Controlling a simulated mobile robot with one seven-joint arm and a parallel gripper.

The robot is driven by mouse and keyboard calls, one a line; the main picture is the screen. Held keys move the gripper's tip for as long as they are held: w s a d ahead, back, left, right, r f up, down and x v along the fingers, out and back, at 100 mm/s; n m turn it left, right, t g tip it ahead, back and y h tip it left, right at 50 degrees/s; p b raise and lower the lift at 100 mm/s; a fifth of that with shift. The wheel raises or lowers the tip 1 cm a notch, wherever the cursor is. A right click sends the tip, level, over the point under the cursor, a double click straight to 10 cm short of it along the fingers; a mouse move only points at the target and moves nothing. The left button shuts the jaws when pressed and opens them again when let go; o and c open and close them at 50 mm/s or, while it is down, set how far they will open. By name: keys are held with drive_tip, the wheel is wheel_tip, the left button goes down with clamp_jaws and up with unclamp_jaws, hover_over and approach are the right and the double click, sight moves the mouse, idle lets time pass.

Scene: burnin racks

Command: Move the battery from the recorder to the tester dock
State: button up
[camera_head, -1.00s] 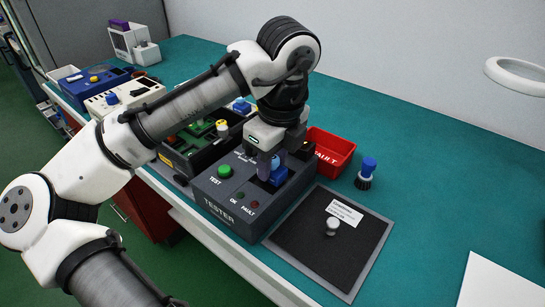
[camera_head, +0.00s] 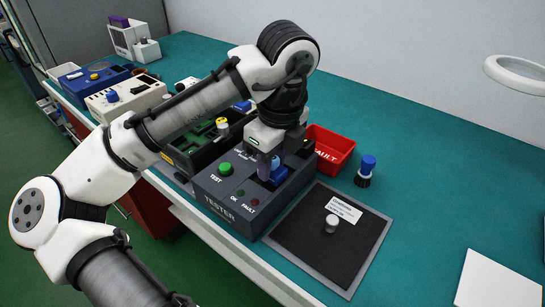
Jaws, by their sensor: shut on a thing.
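The dark grey tester (camera_head: 228,200) stands at the front edge of the bench, with a green TEST button and OK and FAULT lamps. My gripper (camera_head: 271,166) points down over the tester's dock at its right rear. It is shut on a blue piece (camera_head: 278,176), which looks like the battery, low at the dock. I cannot tell whether it is fully seated, as the jaws partly hide it. A beige device (camera_head: 122,104) with a blue knob stands farther left. I cannot tell for sure which device is the recorder.
A red FAULT bin (camera_head: 330,150) stands right behind the tester, close to my gripper. A dark mat (camera_head: 318,262) with a small grey knob lies to the right. A blue-capped bottle (camera_head: 367,168) stands behind it. A black open box (camera_head: 190,155) adjoins the tester on the left.

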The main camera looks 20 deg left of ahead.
drive_tip(key=o, duration=1.1)
wheel_tip(320, 180, up, 5)
drive_tip(key=p, duration=0.5)
drive_tip(key=shift+p, duration=0.4)
wheel_tip(320, 180, up, 4)
drive_tip(key=p, duration=0.5)
drive_tip(key=shift+r, duration=0.1)
